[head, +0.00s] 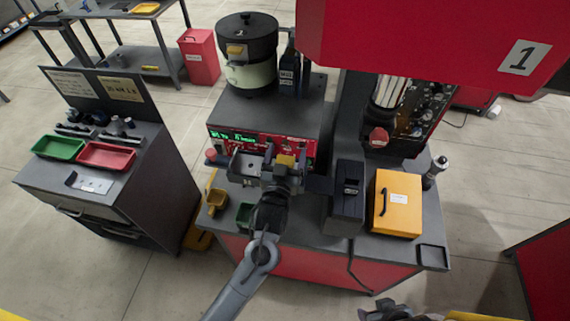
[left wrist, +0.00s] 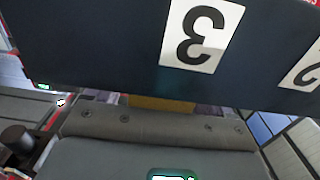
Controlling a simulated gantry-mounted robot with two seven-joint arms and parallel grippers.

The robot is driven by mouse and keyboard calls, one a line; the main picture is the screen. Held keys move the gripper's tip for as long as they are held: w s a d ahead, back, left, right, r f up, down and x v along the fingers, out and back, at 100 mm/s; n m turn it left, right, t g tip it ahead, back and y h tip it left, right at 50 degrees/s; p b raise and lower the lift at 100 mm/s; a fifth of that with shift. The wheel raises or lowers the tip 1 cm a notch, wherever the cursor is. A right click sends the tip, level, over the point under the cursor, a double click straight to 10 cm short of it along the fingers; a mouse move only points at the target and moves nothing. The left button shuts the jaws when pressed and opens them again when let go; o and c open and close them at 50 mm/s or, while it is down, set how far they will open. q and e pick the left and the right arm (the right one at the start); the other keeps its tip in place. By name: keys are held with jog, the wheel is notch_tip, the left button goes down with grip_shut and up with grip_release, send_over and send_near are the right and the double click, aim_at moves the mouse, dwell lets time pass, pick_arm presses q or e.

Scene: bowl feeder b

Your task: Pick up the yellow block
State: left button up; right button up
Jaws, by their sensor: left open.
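A small yellow block-like piece (head: 236,50) shows at the front of the dark round bowl (head: 247,32) of the feeder. Another small yellow patch (head: 285,160) shows at my left gripper; I cannot tell whether it is a block or part of the gripper. My left gripper (head: 250,165) is open, above the front of the workbench by the red control panel. In the left wrist view a yellow strip (left wrist: 160,103) shows beyond the grey gripper body, mostly hidden. What may be my right gripper (head: 388,312) is cut off at the bottom edge.
A yellow case (head: 397,203) and a dark box (head: 346,198) stand on the bench to the right. A dark panel marked 3 (left wrist: 130,45) fills the top of the left wrist view. A side cabinet with green (head: 59,148) and red (head: 106,156) trays stands left.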

pick_arm(q)
jog(key=c, duration=1.1)
jog(key=shift+r, duration=0.15)
